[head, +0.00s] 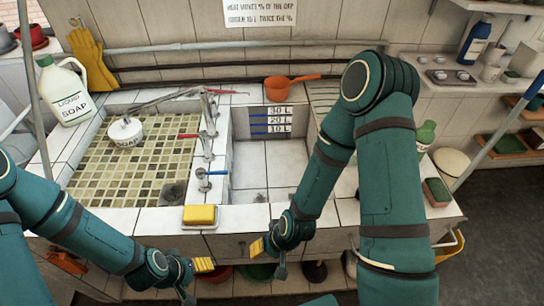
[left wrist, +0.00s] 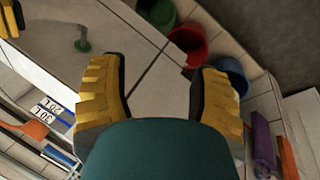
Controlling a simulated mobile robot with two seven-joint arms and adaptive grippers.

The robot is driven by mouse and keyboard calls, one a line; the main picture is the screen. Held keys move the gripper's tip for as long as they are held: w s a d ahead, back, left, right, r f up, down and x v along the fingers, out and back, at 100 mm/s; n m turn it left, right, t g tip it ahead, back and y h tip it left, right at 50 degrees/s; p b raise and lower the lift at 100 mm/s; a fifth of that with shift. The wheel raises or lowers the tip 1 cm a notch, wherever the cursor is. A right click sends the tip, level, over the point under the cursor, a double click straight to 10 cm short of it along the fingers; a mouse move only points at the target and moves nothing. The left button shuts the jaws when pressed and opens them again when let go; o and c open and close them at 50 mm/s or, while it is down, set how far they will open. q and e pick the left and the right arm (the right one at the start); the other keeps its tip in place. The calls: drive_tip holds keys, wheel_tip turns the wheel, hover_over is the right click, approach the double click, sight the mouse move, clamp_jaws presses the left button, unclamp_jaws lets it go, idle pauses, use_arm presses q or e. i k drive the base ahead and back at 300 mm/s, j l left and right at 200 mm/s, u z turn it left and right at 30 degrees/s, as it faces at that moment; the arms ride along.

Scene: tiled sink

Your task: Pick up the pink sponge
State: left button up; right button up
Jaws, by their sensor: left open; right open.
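No plainly pink sponge shows in either view. A yellow sponge (head: 199,214) lies on a small white dish on the sink's front ledge. A sponge with a green top and a reddish-brown side (head: 437,192) lies on the right end of the counter. My left gripper (head: 201,268) is in front of the counter, below the yellow sponge. In the left wrist view its yellow fingers (left wrist: 157,80) are apart with nothing between them. My right gripper (head: 265,255) is near the counter's front edge, right of the yellow sponge, and holds nothing that I can see.
A white basin (head: 265,165) and a tiled basin (head: 110,180) lie behind the ledge, with taps between them. A soap jug (head: 65,92) stands back left. An orange dipper (head: 280,88) rests at the back. A red bucket (left wrist: 188,42) and other buckets stand below the counter.

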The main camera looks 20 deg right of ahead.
sight(437, 195)
drive_tip(key=z, duration=1.6)
